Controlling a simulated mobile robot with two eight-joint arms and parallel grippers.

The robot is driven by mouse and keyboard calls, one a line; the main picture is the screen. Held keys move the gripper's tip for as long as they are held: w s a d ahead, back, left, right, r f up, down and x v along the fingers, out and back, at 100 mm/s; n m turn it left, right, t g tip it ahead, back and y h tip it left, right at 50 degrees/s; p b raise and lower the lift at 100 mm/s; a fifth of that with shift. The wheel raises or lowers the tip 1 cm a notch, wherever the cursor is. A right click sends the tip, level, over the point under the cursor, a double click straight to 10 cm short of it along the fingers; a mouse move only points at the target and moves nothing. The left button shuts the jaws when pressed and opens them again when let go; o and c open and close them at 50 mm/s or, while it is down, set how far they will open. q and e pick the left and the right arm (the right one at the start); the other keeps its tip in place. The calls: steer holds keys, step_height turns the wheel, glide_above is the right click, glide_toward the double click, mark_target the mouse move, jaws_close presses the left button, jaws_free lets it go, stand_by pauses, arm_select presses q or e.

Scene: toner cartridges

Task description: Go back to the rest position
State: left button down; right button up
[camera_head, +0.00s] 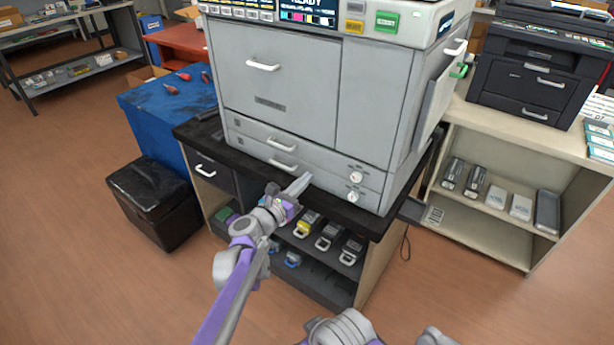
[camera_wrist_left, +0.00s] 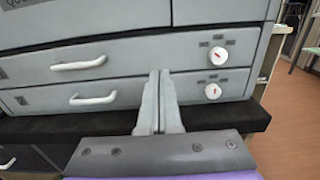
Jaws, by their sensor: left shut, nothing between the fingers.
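My left gripper (camera_head: 299,184) is shut and empty, in front of the lower drawers of a large grey printer (camera_head: 300,90). In the left wrist view its two fingers (camera_wrist_left: 160,82) are together, pointing at the drawer fronts between the white handles (camera_wrist_left: 93,99) and the round knobs (camera_wrist_left: 218,56). I cannot tell whether the fingertips touch the printer. The front door and drawers look closed. My right gripper is not clearly seen; only pale parts of my own body show at the bottom edge of the head view.
The printer stands on a black-topped cabinet (camera_head: 375,222) with toner cartridges (camera_head: 329,236) on its open shelf. A black bin (camera_head: 152,203) and a blue table (camera_head: 150,112) are at left. A shelf unit (camera_head: 480,245) with a black printer (camera_head: 538,75) stands at right. Brown floor (camera_head: 90,270) is clear at left.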

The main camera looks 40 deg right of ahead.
arm_select(q)
steer(key=v, duration=0.6)
steer(key=shift+f, duration=0.2)
arm_select(e)
steer(key=shift+w+d+r, duration=0.15)
steer(key=shift+r, duration=0.2)
